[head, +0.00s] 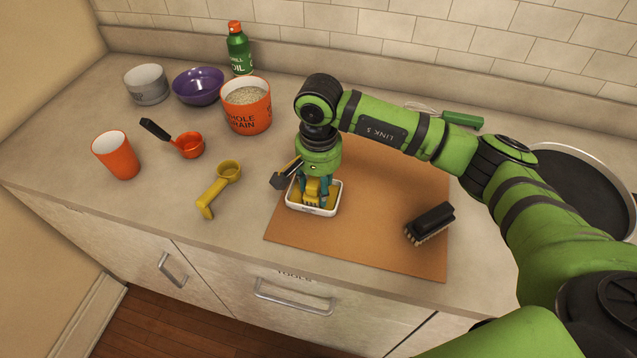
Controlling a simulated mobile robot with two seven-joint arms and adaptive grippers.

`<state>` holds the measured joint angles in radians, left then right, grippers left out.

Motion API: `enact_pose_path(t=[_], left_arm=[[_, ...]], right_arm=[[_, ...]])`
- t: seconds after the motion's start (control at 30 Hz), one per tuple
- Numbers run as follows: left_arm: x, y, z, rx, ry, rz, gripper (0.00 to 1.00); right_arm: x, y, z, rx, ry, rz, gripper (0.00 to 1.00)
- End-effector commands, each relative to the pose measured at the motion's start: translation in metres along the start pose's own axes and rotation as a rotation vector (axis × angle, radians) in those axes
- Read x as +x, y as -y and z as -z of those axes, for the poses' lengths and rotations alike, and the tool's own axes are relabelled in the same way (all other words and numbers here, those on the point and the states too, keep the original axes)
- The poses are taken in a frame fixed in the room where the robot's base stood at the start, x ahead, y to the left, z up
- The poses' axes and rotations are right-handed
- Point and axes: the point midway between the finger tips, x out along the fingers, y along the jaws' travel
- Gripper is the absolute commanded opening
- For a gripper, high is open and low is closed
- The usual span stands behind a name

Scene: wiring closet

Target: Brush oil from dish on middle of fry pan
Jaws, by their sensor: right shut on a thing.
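A small white rectangular dish (297,208) with yellow oil in it stands on the left part of the brown board. My right gripper (318,190) points down over the dish, shut on a brush (284,177). The brush has a dark handle sticking out to the left and a yellow head down at the dish; whether the bristles touch the oil is hard to tell. The fry pan (575,190), dark inside with a light rim, is at the right edge, partly hidden by my right arm. My left gripper is not in view.
A black scrub brush (430,222) lies on the board (370,240). To the left are a yellow scoop (222,185), a red measuring cup (190,146), an orange cup (116,155), a grain canister (246,112), two bowls (198,88) and an oil bottle (238,48). A green-handled whisk (462,120) lies behind my arm.

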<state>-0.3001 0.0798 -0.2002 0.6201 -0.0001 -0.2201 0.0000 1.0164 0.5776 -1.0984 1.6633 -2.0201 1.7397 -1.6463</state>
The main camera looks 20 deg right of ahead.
Motion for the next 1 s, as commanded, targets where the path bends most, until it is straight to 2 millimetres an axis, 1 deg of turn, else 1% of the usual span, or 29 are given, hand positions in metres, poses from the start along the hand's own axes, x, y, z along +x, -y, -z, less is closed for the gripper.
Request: enact_pose_path(t=[1.0], left_arm=[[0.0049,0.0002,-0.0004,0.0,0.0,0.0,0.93]], right_arm=[[0.001,0.0,0.0002,0.0,-0.001,0.0,0.12]])
